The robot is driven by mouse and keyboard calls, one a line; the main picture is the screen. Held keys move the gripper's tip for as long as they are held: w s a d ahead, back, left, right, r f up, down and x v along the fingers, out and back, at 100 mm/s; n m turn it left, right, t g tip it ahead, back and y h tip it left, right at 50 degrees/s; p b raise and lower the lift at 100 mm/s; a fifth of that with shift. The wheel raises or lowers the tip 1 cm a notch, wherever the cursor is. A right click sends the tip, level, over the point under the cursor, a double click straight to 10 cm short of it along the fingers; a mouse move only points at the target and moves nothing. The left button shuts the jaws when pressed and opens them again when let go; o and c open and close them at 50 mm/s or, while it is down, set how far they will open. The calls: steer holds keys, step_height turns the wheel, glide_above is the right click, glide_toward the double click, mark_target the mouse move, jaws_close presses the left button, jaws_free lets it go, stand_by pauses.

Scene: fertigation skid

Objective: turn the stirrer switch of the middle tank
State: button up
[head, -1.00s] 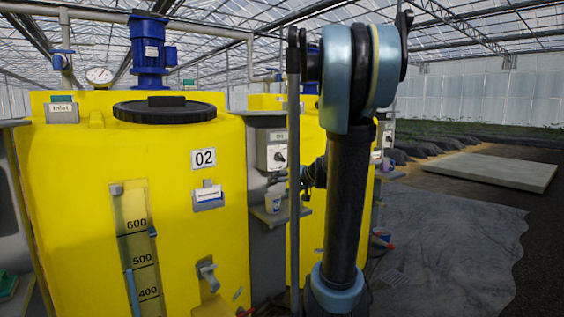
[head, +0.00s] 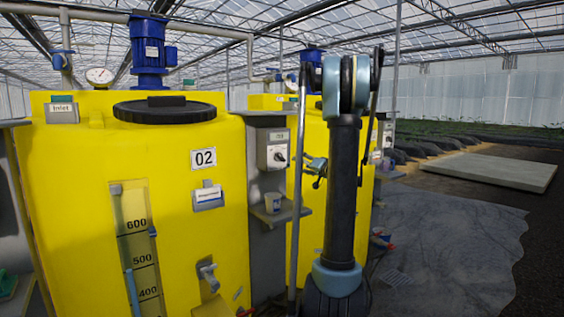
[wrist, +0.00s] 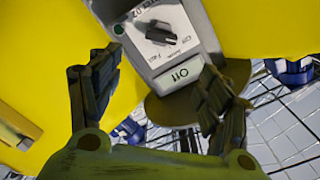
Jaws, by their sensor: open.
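The stirrer switch (head: 281,157) is a black knob on a light grey box (head: 266,153), mounted on a grey panel right of the yellow tank marked 02 (head: 95,180). In the wrist view the knob (wrist: 160,38) shows upside down on the box face, with a pale lettered plate (wrist: 178,75) and a small green spot (wrist: 119,29). My gripper (head: 313,170) is right of the box in the head view, apart from it. In the wrist view my gripper (wrist: 160,68) is open and empty, its fingers on either side of the plate, with the knob beyond the tips.
A small shelf (head: 284,214) with a cup (head: 272,202) sits below the switch box. Another yellow tank (head: 305,210) stands behind my arm. A thin grey pole (head: 298,190) rises close to my gripper. Open floor (head: 460,250) lies to the right.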

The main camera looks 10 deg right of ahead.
mark_target(283, 158)
steer(key=x, duration=1.6)
steer(key=shift+w+a+f, duration=0.1)
steer(key=shift+c, duration=0.2)
steer(key=c, duration=1)
